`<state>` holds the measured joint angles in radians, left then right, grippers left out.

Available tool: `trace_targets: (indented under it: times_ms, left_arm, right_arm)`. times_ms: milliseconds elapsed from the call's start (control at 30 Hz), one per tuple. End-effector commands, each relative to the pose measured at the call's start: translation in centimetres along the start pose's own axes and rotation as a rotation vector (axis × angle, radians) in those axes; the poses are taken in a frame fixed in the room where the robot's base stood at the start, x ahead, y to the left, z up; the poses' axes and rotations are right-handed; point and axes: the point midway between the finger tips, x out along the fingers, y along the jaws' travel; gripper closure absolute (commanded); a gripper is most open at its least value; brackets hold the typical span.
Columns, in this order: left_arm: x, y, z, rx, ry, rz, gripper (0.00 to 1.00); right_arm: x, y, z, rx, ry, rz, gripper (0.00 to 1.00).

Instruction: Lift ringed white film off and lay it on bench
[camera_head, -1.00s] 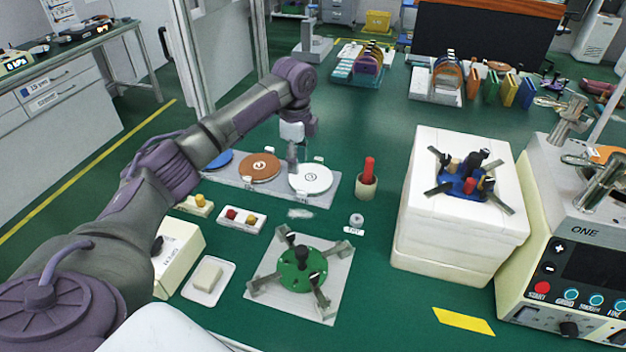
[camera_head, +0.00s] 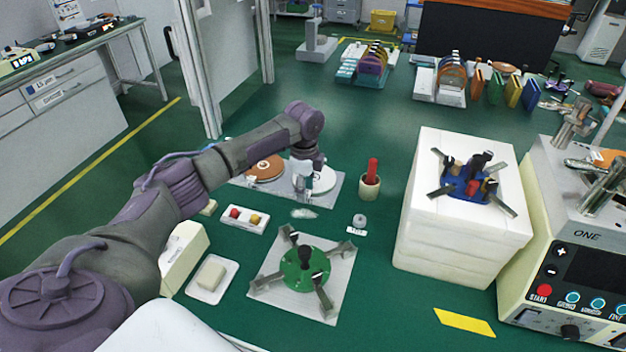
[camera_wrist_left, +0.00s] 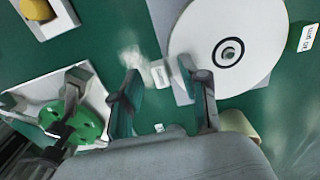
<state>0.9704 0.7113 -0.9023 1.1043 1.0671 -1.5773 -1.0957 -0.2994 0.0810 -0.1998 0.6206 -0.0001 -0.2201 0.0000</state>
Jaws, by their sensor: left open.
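A round white disc with a dark ring mark at its centre (camera_wrist_left: 228,45) lies on a grey strip on the green bench. In the head view its right part (camera_head: 325,180) shows beside my left gripper (camera_head: 304,192), which hides the rest. In the left wrist view my left gripper (camera_wrist_left: 160,78) is open with nothing gripped. Its right finger overlaps the disc's near edge in the picture; I cannot tell whether they touch. A small pale tab (camera_wrist_left: 160,73) at the strip's edge shows between the fingers. My right gripper is not in view.
An orange-brown disc (camera_head: 265,168) lies left of the white one. A cup with a red stick (camera_head: 370,184) stands close on the right. A green fixture (camera_head: 304,268) is in front. A white block stack (camera_head: 460,230) rises at right. Bare bench lies behind the strip.

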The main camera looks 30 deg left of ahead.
Motion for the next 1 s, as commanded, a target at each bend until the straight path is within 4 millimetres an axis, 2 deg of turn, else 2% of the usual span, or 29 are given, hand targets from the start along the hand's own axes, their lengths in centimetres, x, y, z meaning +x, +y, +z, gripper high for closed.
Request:
trace_targets:
  times_ms: [33,267,300,567,667,767,1000]
  left_arm:
    - [0.0,0.0,0.0,0.000,0.000,0.000,0.60]
    - [-0.1,0.0,0.0,0.000,0.000,-0.001,0.99]
    - [-0.1,0.0,0.0,0.000,0.000,-0.001,1.00]
    - [-0.1,0.0,0.0,0.000,0.000,-0.001,1.00]
    - [-0.7,-0.1,0.0,0.000,0.001,-0.003,1.00]
    - [-2.2,-0.2,0.0,0.000,0.002,-0.006,1.00]
    - [-7.1,-0.1,-0.1,0.001,0.002,-0.005,1.00]
  right_arm:
    - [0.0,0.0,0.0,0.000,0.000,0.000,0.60]
    - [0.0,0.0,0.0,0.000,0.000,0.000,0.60]
    - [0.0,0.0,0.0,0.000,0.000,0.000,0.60]
    - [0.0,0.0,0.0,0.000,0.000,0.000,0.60]
    - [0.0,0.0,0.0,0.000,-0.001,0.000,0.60]
    - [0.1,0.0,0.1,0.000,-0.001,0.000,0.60]
    - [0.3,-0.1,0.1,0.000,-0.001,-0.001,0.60]
